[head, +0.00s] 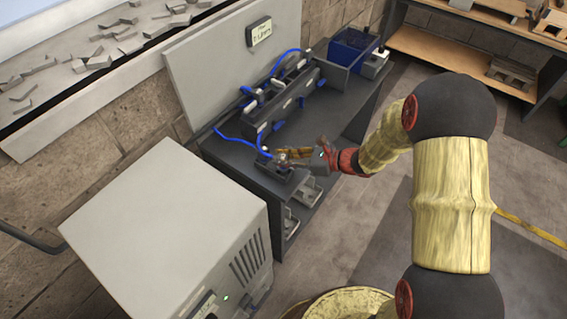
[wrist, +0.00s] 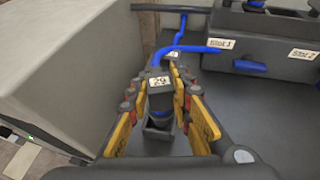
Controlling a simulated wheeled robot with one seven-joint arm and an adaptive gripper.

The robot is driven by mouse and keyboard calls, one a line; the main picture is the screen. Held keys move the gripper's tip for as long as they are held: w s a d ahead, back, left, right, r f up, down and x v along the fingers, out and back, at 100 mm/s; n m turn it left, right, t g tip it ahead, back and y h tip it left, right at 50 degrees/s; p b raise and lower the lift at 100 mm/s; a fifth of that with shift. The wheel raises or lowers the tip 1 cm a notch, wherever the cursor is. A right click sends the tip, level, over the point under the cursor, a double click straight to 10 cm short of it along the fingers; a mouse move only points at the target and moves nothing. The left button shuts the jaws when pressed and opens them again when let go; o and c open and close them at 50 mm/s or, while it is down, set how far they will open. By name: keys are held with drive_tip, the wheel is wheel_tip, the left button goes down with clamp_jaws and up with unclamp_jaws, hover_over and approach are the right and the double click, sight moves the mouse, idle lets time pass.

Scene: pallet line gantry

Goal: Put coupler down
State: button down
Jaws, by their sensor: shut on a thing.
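The coupler is a dark grey block with a white number label (wrist: 159,83), with a blue band showing low on it. It stands between the yellow-padded fingers of my gripper (wrist: 162,95), which are shut on it from both sides. In the head view my gripper (head: 285,155) is low over the left end of the dark bench. A small dark holder (head: 271,168) shows right below the fingers. I cannot tell whether the coupler rests in it or is held just above. A blue hose (wrist: 166,48) runs behind the coupler.
The dark bench (head: 232,152) carries a slotted rack (head: 290,98) with blue hoses behind my gripper. Slot labels show in the wrist view (wrist: 220,44). A large grey cabinet (head: 165,225) stands close on the left. A blue bin (head: 350,48) is at the bench's far end.

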drive_tip(key=shift+f, duration=1)
drive_tip(key=shift+f+b, duration=0.2)
drive_tip(key=shift+b, duration=0.15)
drive_tip(key=c, duration=1.6)
unclamp_jaws()
drive_tip(key=shift+r, duration=0.1)
